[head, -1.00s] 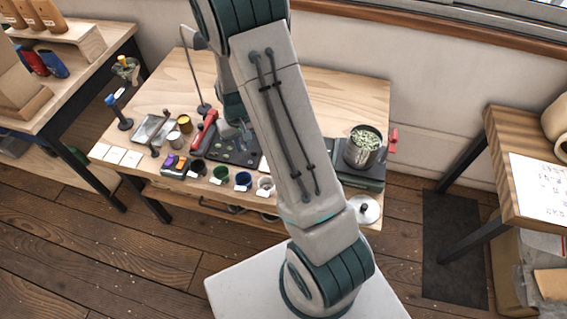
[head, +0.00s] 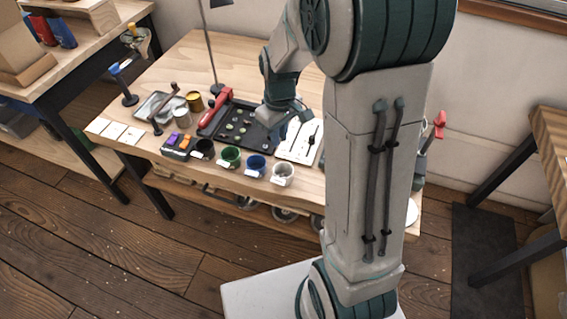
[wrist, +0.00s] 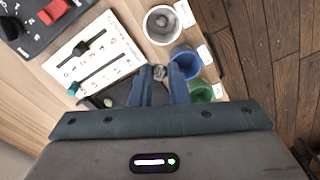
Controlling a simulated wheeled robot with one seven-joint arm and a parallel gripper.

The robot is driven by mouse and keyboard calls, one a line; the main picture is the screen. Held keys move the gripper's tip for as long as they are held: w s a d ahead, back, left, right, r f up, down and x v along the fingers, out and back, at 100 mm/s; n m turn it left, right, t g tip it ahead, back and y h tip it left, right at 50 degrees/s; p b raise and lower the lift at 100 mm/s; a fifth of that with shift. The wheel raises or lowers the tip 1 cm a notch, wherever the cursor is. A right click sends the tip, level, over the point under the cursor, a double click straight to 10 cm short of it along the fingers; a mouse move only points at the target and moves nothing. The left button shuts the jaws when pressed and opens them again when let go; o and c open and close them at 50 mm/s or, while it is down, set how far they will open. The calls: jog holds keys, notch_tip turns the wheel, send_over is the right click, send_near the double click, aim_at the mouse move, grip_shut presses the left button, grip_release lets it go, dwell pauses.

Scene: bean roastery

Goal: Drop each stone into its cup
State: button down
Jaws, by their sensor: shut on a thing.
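My gripper (wrist: 159,76) is shut on a small grey stone (wrist: 159,72), held at its fingertips above the table. In the head view my gripper (head: 290,128) is over the right end of the dark tray (head: 229,136), beside the white sheet. Several green stones (head: 238,125) lie on the tray. A row of cups stands along the front edge: black (head: 203,147), green (head: 230,157), blue (head: 256,164) and white (head: 282,174). The wrist view shows the white cup (wrist: 149,29) with something grey inside, the blue cup (wrist: 183,53) and part of the green cup (wrist: 204,91).
A lamp (head: 212,60) rises behind. My arm hides the table's right side.

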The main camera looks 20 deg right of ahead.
jog(key=s+f+n+b, duration=0.1)
jog(key=b, duration=0.2)
jog(key=s+f+n+b, duration=0.1)
jog(key=f+b, duration=0.1)
jog(key=b, duration=0.1)
jog(key=shift+s+d, duration=0.2)
jog(key=shift+s, duration=0.1)
notch_tip(320, 180, down, 5)
jog(key=b, duration=0.4)
jog(key=shift+r, duration=0.1)
jog(key=c, duration=1.3)
grip_release()
jog(key=shift+r, duration=0.1)
notch_tip(320, 180, up, 14)
jog(key=shift+f+p, duration=0.15)
jog(key=shift+p, duration=1.1)
